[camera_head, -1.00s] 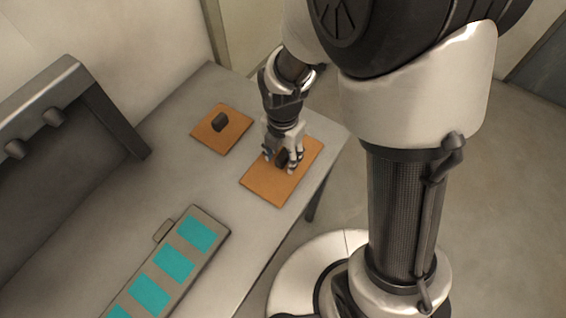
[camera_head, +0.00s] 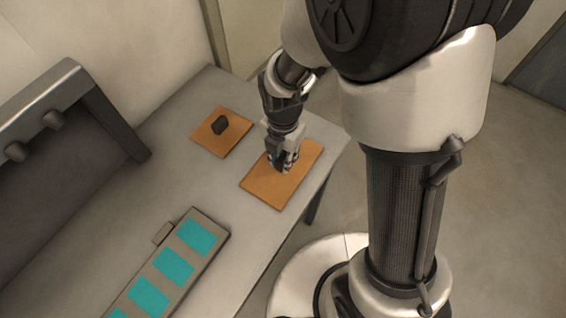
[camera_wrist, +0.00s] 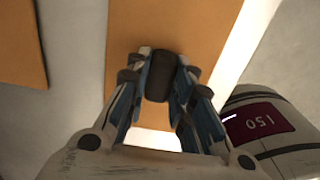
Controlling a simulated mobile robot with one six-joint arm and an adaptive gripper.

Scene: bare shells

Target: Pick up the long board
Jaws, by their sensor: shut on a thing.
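The long board (camera_head: 266,187) is an orange-brown rectangle with a dark knob on it, lying near the right edge of the grey table. It also shows in the wrist view (camera_wrist: 180,25). My gripper (camera_head: 285,168) is over the board, pointing down. In the wrist view its fingers (camera_wrist: 159,84) are closed around the dark knob (camera_wrist: 159,73), one on each side. Whether the board touches the table all over, I cannot tell; it looks flat on it. The gripper hides most of the knob in the head view.
A shorter orange-brown board (camera_head: 213,142) with a dark knob lies to the left. A grey panel with several teal rectangles (camera_head: 185,234) lies nearer the front. A dark frame with knobs (camera_head: 98,103) stands at the left. Bare table (camera_head: 180,180) lies between them.

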